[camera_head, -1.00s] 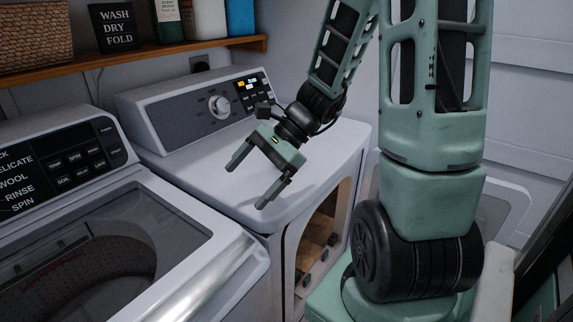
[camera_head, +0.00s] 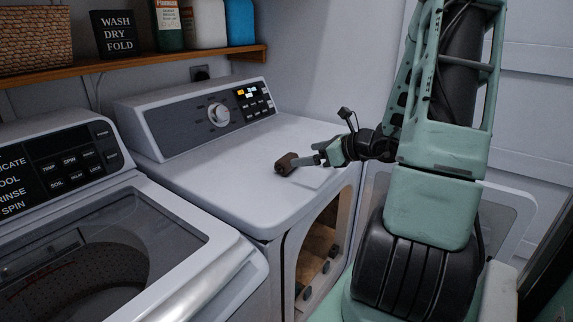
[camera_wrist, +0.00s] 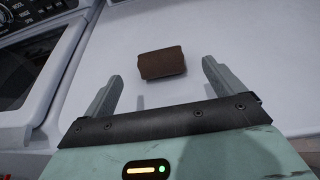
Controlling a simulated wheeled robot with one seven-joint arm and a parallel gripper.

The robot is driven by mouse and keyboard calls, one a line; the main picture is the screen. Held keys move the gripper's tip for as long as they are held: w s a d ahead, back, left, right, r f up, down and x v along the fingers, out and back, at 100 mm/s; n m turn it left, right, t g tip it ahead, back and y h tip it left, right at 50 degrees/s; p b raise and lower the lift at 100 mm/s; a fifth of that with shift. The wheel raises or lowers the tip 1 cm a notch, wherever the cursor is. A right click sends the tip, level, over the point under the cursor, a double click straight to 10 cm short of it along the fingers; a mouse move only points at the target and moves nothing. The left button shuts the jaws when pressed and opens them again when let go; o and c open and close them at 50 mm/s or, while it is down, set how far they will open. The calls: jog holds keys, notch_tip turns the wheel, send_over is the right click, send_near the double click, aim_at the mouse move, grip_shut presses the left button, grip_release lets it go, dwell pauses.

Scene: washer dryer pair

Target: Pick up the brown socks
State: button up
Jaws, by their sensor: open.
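The brown socks (camera_head: 288,164) are a small rolled bundle lying on top of the dryer (camera_head: 222,190), near its right part. My gripper (camera_head: 314,157) is low over the dryer top, just right of the socks, with its fingers pointing left toward them. In the wrist view the socks (camera_wrist: 162,63) lie ahead of and between the two open fingers, a little beyond the fingertips. The gripper (camera_wrist: 158,84) is open and empty. From these views I cannot tell how high the fingers are above the dryer top.
A top-loading washer (camera_head: 120,240) stands left of the dryer. The dryer's control panel (camera_head: 210,112) rises at the back. A wooden shelf (camera_head: 150,65) above holds a basket (camera_head: 35,38), a sign (camera_head: 116,34) and bottles (camera_head: 205,24). The dryer's front door (camera_head: 500,215) hangs open on the right.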

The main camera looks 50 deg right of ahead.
aim_at(281, 159)
jog(key=x, duration=1)
jog(key=shift+w+a+f, duration=0.15)
jog(key=shift+f, duration=0.05)
jog(key=shift+c, duration=0.3)
jog(key=c, duration=1)
